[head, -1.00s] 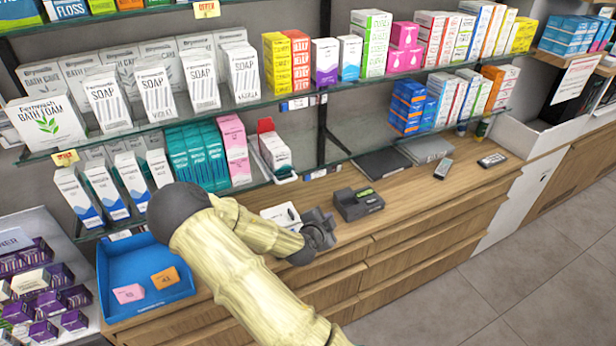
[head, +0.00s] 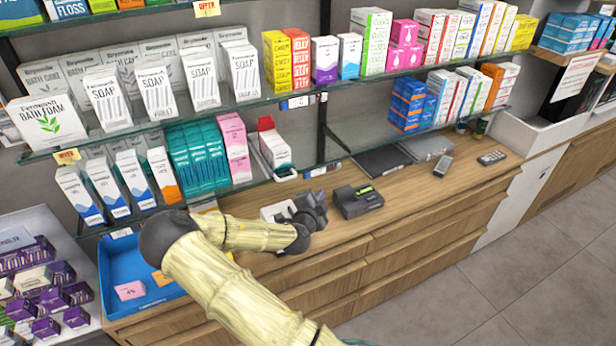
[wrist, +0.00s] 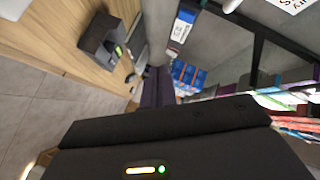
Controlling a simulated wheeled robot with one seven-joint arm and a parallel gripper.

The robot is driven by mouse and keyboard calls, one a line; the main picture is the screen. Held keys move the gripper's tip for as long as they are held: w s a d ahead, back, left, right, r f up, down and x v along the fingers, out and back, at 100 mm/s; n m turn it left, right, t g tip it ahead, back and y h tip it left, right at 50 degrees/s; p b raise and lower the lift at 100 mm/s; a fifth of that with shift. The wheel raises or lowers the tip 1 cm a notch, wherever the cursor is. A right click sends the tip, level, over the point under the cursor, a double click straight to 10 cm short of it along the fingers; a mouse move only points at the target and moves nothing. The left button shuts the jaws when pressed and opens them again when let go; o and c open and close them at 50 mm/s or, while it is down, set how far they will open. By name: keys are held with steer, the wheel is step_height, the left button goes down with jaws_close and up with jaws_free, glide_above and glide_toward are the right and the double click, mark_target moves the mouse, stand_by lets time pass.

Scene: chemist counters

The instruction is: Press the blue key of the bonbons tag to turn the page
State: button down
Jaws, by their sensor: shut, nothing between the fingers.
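A small shelf-edge tag (head: 315,172) sits on the front of the lower glass shelf, above the counter. A tag with a white face and a blue part (wrist: 182,27) shows at the top of the wrist view; its lettering is too small to read, so I cannot confirm it is the bonbons one. My gripper (head: 316,206) is above the counter, below and in front of the lower shelf edge, apart from the tag. Its fingers (wrist: 158,84) are together and empty in the wrist view, pointing toward the shelf.
A dark card terminal (head: 358,202) stands on the counter just right of my gripper. A blue tray (head: 118,284) lies at the left. Boxed goods crowd the glass shelves above. Another tag (head: 298,101) is on the upper shelf edge.

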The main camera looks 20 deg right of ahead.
mark_target(307, 176)
steer(key=shift+w+a+b, duration=0.1)
steer(key=shift+w+b, duration=0.7)
steer(key=shift+w, duration=2.15)
steer(key=shift+w, duration=0.1)
steer(key=shift+w+b, duration=0.3)
steer(key=shift+b, duration=0.2)
steer(key=shift+w+b, duration=0.4)
steer(key=shift+w, duration=0.05)
steer(key=shift+s, duration=0.1)
stand_by(0.5)
steer(key=shift+s, duration=0.8)
